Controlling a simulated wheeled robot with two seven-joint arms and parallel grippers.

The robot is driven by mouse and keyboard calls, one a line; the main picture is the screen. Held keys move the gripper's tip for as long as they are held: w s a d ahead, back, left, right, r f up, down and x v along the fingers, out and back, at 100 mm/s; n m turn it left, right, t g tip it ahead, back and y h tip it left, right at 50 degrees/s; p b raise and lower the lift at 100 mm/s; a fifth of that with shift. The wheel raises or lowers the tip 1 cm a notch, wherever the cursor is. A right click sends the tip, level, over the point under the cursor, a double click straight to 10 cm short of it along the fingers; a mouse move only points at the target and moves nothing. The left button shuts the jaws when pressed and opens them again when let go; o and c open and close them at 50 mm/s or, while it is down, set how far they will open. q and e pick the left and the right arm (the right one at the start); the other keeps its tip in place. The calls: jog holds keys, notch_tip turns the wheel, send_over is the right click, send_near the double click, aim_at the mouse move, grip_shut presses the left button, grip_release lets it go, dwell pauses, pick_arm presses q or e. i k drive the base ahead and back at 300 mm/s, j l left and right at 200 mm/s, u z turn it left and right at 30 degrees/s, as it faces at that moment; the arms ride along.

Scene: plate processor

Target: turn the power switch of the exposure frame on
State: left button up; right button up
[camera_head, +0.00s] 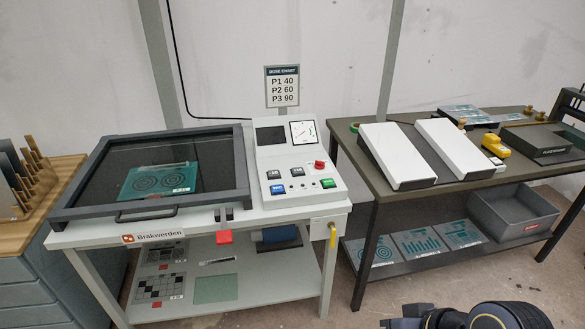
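The exposure frame (68,214) is a pale bench unit with a closed, dark-framed glass lid (215,168); a teal plate (160,180) shows under the glass. Its control panel (284,156) has a dark screen, a dial gauge (303,132), a red knob (319,164), and blue (277,189), green (328,183) and dark buttons. A pale box with a yellow handle (332,234) is at the front right corner. I cannot tell which control is the power switch. My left gripper is out of view. A dark part of my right arm shows at the bottom right; its gripper state is unclear.
A red tab (224,237) hangs below the lid's front edge. A dark table (440,192) at right holds two white sloped boxes and a yellow device (496,145). A grey bin (512,212) sits below. A wooden rack stands at far left. Floor in front is partly clear.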

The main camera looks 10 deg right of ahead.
aim_at(319, 165)
jog(key=i+l+u, duration=0.35)
jog(key=l, duration=0.25)
jog(key=i+l+u, duration=0.35)
jog(key=i+l, duration=0.15)
jog(key=l, duration=0.2)
jog(key=i+l+u, duration=0.2)
jog(key=l, duration=0.2)
jog(key=i+l+u, duration=0.15)
jog(key=l, duration=0.25)
jog(key=k, duration=0.05)
